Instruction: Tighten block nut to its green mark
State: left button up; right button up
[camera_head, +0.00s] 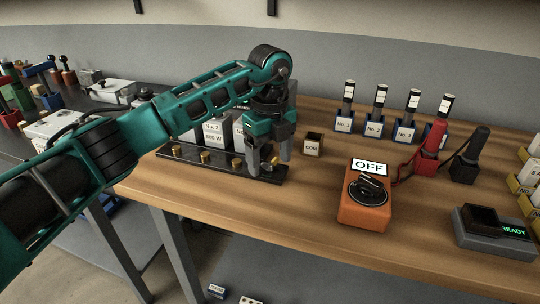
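A black block strip (215,170) lies along the front of the wooden bench, with several brass nuts on it. One brass nut (206,157) and another brass nut (237,164) show clear of the gripper. My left gripper (269,162) points down over the strip's right end. Its two fingers are apart, with a gap between them. A small brass and dark piece, perhaps the end nut, shows low between the fingertips; I cannot tell whether they touch it. No green mark can be made out. My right gripper is not in view.
White labelled modules (215,131) stand behind the strip, partly hidden by my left arm. A small "COM" box (313,145) is just right of the gripper. An orange switch box (365,208) reading "OFF", red (430,139) and black probes, and a "READY" meter (494,232) stand farther right.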

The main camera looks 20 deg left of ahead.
pick_arm(q)
jog(key=c, duration=1)
